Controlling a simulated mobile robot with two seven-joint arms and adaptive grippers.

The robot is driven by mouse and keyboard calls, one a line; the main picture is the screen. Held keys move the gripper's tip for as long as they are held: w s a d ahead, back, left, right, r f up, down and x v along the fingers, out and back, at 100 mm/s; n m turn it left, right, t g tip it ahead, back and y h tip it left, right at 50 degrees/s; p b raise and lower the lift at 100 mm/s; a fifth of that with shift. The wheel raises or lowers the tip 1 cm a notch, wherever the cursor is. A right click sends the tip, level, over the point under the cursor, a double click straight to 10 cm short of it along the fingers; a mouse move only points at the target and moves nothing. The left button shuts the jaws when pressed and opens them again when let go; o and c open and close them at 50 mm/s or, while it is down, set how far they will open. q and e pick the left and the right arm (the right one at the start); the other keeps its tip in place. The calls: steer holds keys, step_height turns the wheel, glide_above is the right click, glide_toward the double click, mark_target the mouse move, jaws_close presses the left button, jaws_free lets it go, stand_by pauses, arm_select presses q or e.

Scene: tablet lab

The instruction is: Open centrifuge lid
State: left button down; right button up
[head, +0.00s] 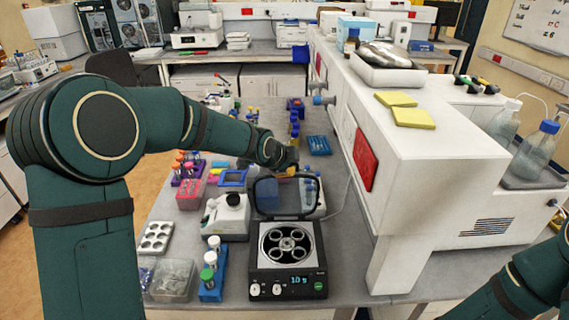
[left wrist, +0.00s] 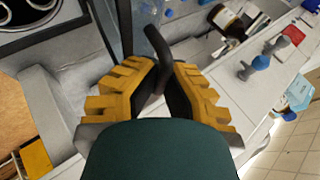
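The centrifuge (head: 257,272) stands on the bench, its round rotor chamber with several tube holders uncovered. Its dark-framed lid (head: 257,197) is raised, standing roughly upright at the back hinge. My left gripper (head: 290,168) is at the upper edge of the lid. In the left wrist view, the yellow fingers of my left gripper (left wrist: 165,72) come close together around a dark part of the lid (left wrist: 156,45), apparently shut on it. The chamber (left wrist: 35,15) shows at the upper left there. My right gripper is out of view; only part of my right arm shows at lower right.
A large white machine (head: 440,150) is at the right. Pink and blue racks and several bottles fill the bench behind. Bare bench lies right of the centrifuge.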

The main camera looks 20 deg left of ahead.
arm_select(q)
steer(key=shift+d, duration=0.15)
steer(key=c, duration=1.1)
jaws_free()
steer(key=shift+o, duration=0.2)
steer(key=shift+s, duration=0.1)
steer(key=shift+s+r, duration=0.1)
steer(key=shift+s+r, duration=0.2)
steer(key=shift+r, duration=0.1)
steer(key=v, duration=1.1)
steer(key=shift+a+r, duration=0.2)
steer(key=shift+r, duration=0.05)
